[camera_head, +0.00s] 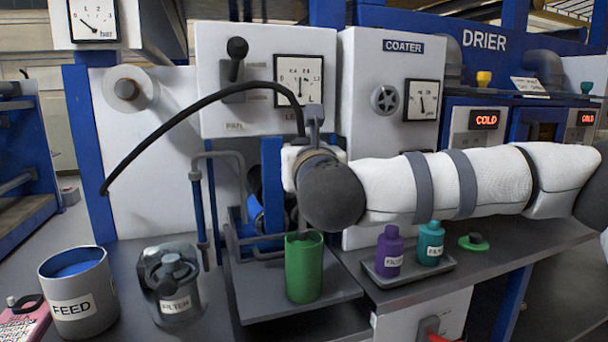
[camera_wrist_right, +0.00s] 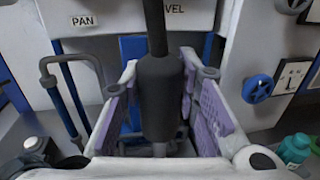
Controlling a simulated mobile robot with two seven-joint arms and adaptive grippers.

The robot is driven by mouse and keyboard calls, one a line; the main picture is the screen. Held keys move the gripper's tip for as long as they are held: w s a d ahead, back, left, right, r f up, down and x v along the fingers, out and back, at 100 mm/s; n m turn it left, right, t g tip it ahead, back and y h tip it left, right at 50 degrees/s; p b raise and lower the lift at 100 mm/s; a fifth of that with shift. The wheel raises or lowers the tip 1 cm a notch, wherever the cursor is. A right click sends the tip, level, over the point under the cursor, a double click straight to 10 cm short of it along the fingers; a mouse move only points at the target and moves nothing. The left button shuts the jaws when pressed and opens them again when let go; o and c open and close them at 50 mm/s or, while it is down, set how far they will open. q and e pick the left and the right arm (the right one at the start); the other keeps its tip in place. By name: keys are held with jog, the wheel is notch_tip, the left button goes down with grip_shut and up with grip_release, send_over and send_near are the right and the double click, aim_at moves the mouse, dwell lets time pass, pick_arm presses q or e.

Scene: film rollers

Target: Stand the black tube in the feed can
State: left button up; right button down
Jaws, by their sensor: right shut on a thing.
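The black tube (camera_head: 200,104) arcs from my right gripper out to the left, its free end hanging in the air above and a little right of the feed can. The feed can (camera_head: 95,318) is an open grey can with a FEED label and blue inside, at the lower left. My right gripper (camera_wrist_right: 162,95) is shut on the black tube; its lilac pads press the thick dark sleeve in the wrist view (camera_wrist_right: 160,85). In the head view my own arm hides most of the fingers. My left gripper is not in view.
A clear FILTER jar (camera_head: 178,300) stands right of the feed can. A green cup (camera_head: 304,272) stands below my right arm. A purple bottle (camera_head: 389,250) and a teal bottle (camera_head: 430,243) stand on a tray to the right.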

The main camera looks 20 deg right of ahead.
jog(key=r+p, duration=0.1)
jog(key=r, duration=0.3)
jog(key=r+p, duration=0.1)
jog(key=r, duration=0.3)
jog(key=shift+s, duration=0.2)
jog(key=shift+w+r, duration=0.1)
jog(key=shift+r, duration=0.15)
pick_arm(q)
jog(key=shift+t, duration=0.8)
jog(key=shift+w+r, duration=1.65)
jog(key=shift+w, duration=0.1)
pick_arm(e)
jog(key=shift+r, duration=2.4)
